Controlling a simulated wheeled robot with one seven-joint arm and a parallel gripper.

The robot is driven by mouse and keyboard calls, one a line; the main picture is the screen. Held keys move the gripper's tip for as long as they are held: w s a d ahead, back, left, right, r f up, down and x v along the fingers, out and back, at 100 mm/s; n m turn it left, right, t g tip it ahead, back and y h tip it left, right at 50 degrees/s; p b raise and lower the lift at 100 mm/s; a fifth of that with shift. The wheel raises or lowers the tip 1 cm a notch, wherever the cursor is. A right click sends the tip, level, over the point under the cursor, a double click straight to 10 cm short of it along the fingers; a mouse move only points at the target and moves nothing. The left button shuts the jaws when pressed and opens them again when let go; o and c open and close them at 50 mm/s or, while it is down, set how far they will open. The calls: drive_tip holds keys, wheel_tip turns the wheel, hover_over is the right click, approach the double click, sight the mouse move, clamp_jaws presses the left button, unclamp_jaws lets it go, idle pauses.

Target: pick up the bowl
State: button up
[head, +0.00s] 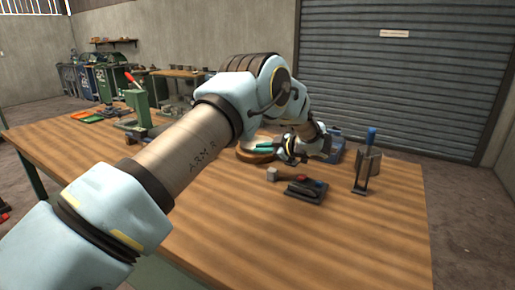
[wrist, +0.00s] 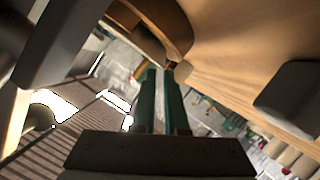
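The bowl (head: 256,157) is round and brown with a pale inside. It sits on the wooden table past my arm. In the wrist view its curved brown wall (wrist: 172,22) shows at the top, just beyond my fingertips. My gripper (head: 264,147) has two teal fingers that overlap the bowl's rim in the head view. In the wrist view the gripper (wrist: 160,72) has a narrow gap between its fingers. Nothing is clearly held in that gap. Whether a fingertip touches the bowl cannot be told.
On the wooden table (head: 350,235), a pale cube (head: 273,174) and a dark tool (head: 305,191) lie in front of the bowl. A stand with a blue handle (head: 367,165) is to the right. A green vise-like tool (head: 138,105) stands at the left. The front right is bare.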

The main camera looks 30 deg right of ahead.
sight(250, 154)
drive_tip(key=p+x, duration=0.1)
drive_tip(key=x, duration=0.2)
drive_tip(key=p+x, duration=0.1)
drive_tip(key=shift+w+a+r+p, duration=0.2)
drive_tip(key=shift+a+p, duration=0.1)
drive_tip(key=shift+a, duration=0.05)
drive_tip(key=shift+w+f, duration=0.2)
drive_tip(key=shift+f, duration=0.05)
clamp_jaws()
drive_tip(key=shift+r, duration=0.15)
idle(0.9)
